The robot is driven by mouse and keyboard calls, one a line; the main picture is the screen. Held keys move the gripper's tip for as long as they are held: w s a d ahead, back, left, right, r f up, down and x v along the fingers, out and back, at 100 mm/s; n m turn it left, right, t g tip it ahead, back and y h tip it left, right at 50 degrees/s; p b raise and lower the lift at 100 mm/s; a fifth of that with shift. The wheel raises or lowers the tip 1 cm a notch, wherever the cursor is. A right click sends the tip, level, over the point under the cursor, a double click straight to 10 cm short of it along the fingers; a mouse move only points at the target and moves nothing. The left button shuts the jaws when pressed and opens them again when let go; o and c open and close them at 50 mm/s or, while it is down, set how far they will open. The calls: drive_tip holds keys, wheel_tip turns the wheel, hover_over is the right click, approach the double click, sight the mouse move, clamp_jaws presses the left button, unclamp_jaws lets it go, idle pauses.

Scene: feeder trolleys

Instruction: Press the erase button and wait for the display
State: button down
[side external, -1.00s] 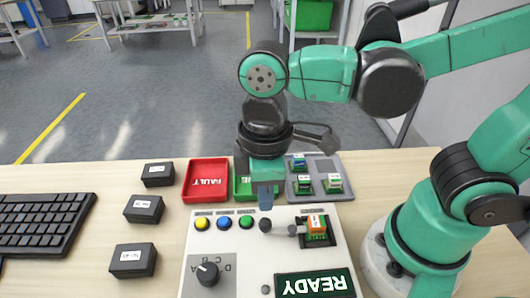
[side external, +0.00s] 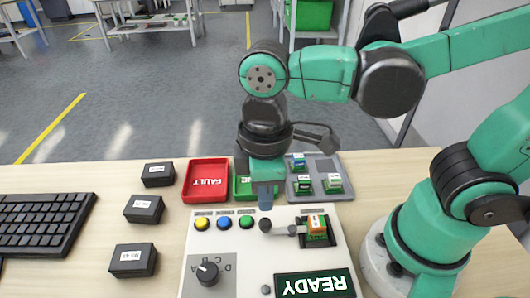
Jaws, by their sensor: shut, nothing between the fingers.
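The control panel (side external: 235,262) lies on the bench, with a yellow button (side external: 202,223), a blue button (side external: 224,222) and a green button (side external: 246,221) in a row. Their labels are too small to read, so I cannot tell which is erase. The display (side external: 315,286) reads READY, upside down in this view. My gripper (side external: 265,203) points down, shut and empty, at the panel's far edge, up and right of the green button in the picture. I cannot tell its height above the panel. An orange-topped chip (side external: 316,222) sits in the dark socket.
A lever with a black knob (side external: 265,226) is just below my gripper in the picture. A rotary dial (side external: 207,272) is on the panel. Behind are a red FAULTY tray (side external: 190,190), a partly hidden green tray (side external: 242,195) and a grey tray (side external: 332,165) with several chips. Black boxes (side external: 143,209) stand left.

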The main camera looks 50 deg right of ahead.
sight(206, 222)
drive_tip(key=w+a+r+n+t+y, duration=0.3)
drive_tip(key=w+a+n+t+y, duration=0.1)
drive_tip(key=w+t, duration=0.4)
drive_tip(key=shift+a+r+n, duration=0.2)
drive_tip(key=shift+a+n, duration=0.25)
drive_tip(key=shift+n, duration=0.15)
drive_tip(key=shift+w, duration=0.1)
drive_tip(key=shift+f, duration=4.4)
drive_tip(key=shift+r, duration=0.1)
drive_tip(key=shift+r, duration=2.45)
